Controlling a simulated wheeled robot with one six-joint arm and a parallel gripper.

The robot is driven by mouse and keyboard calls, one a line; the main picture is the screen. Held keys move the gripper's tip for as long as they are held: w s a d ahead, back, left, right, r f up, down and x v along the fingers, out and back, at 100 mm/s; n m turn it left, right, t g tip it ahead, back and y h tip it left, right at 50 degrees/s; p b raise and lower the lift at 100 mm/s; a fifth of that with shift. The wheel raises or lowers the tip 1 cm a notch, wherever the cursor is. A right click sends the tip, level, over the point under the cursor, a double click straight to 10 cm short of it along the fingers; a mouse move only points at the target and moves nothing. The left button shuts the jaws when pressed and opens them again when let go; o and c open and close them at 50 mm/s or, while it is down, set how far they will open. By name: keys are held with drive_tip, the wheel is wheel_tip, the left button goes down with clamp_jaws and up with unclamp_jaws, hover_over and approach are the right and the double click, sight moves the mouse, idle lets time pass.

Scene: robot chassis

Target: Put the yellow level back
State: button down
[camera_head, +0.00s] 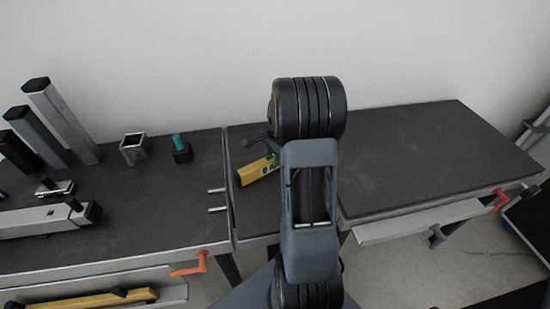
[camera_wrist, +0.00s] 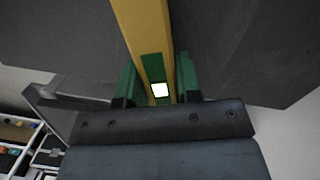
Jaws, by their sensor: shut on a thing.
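The yellow level (camera_head: 257,171) shows in the head view left of my arm, tilted, with its right part hidden behind the arm. In the wrist view the level (camera_wrist: 148,32) runs from the top edge down between my green fingers, with a green patch and a bright white square on it. My gripper (camera_wrist: 158,84) is shut on the level, one finger on each side. In the head view my arm hides most of the gripper. Whether the level touches the dark bench top (camera_head: 400,160) is hard to tell.
Several grey posts (camera_head: 62,120) stand at the left. A hollow square tube (camera_head: 133,149) and a teal-topped piece (camera_head: 181,150) stand near the bench's back. Another yellow bar (camera_head: 85,300) lies in a tray below the bench. Orange handles (camera_head: 190,266) stick out in front. The right bench top is clear.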

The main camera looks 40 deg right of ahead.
drive_tip(key=shift+f, duration=0.25)
drive_tip(key=shift+f, duration=0.1)
drive_tip(key=c, duration=0.8)
unclamp_jaws()
